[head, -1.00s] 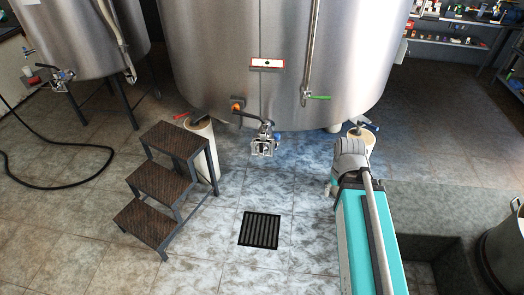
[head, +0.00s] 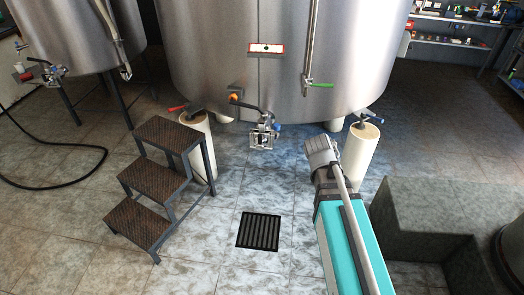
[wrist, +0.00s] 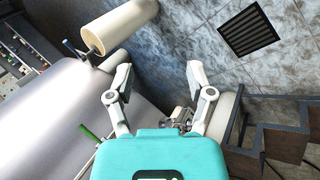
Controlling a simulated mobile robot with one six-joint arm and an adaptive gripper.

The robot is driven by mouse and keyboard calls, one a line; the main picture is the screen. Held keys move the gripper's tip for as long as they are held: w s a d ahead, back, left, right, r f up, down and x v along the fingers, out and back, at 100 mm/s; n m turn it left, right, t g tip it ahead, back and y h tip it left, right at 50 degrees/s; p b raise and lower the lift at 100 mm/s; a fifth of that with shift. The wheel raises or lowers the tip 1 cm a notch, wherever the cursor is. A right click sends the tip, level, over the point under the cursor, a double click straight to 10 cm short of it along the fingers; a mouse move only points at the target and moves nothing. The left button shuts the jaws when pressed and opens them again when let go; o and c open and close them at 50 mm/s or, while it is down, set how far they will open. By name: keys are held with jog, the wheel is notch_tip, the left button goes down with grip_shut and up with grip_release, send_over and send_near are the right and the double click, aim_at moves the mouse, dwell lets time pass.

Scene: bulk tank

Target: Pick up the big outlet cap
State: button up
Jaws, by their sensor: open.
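The big tank's outlet (head: 262,138) is a small metal valve and clamp fitting low on the tank front, with a blue part beside it. The cap seems to be at its end, but it is too small to tell apart from the fitting. In the head view my arm reaches in from the lower right, and its end is right of the outlet and apart from it. In the wrist view my gripper (wrist: 158,72) is open and empty, its two fingers spread over bare floor. The outlet (wrist: 180,118) shows there between the finger bases, partly hidden by my gripper body.
The big steel tank (head: 265,65) stands behind. Brown steps (head: 155,200) are left of the outlet. Cream cylindrical legs (head: 360,155) stand on both sides. A floor drain (head: 259,231) lies in front. A grey block (head: 425,215) is at right. The tiled floor around the drain is clear.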

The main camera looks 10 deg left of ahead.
jog(key=w+a+f+n+t+h+b, duration=0.2)
jog(key=w+a+f+n+t+b, duration=0.2)
jog(key=w+f+n+b, duration=0.25)
jog(key=n+t+y+b, duration=0.6)
jog(key=n+t+b, duration=0.4)
jog(key=n+b, duration=1.2)
send_near(260, 140)
jog(key=s, duration=0.2)
jog(key=shift+s+a+r, duration=0.15)
jog(key=shift+r, duration=0.1)
jog(key=shift+m, duration=0.25)
jog(key=shift+w+d, duration=0.2)
jog(key=shift+w, duration=4.15)
jog(key=shift+w+f, duration=0.1)
jog(key=shift+w, duration=2.5)
jog(key=shift+d, duration=0.1)
